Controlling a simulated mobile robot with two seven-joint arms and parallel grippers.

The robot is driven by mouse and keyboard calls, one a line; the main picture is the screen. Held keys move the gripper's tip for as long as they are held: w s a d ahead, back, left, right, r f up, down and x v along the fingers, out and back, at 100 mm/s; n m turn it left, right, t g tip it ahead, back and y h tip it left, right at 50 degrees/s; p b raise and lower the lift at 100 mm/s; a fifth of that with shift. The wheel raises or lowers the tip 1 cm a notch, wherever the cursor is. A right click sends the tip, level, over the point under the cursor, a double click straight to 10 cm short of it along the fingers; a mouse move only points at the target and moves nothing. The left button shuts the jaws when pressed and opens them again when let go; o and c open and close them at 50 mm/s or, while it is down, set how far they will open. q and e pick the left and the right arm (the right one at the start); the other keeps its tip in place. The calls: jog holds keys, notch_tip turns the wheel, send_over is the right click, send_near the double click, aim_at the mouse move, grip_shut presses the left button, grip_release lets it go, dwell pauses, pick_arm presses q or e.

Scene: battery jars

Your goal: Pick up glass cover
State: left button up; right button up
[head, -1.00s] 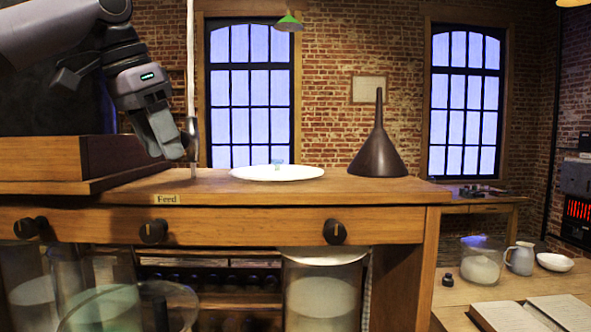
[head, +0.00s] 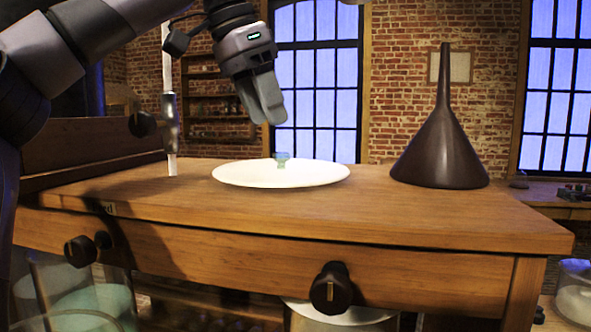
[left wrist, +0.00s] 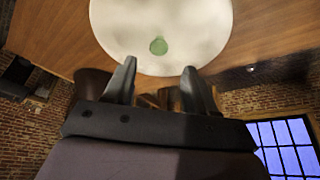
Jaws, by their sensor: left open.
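The glass cover looks like a white round disc (head: 240,176) with a small blue-green knob (head: 283,159) at its middle. It lies flat on the wooden bench top. My left gripper (head: 268,118) is above the disc, just left of the knob in the head view, and touches nothing. In the left wrist view, the disc (left wrist: 160,20) and its greenish knob (left wrist: 158,46) lie ahead of my two parted fingers (left wrist: 158,88). The fingers are open and empty. My right gripper is not in view.
A dark funnel (head: 440,150) stands on the bench right of the disc. A thin vertical pipe (head: 170,120) stands to its left. Black knobs (head: 331,288) line the bench front, with glass jars (head: 70,290) below. The bench top in front of the disc is clear.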

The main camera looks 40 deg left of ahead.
aim_at(281, 153)
pick_arm(q)
jog(key=shift+f, duration=0.75)
jog(key=x, duration=0.5)
jog(key=shift+w+d, duration=0.15)
grip_shut()
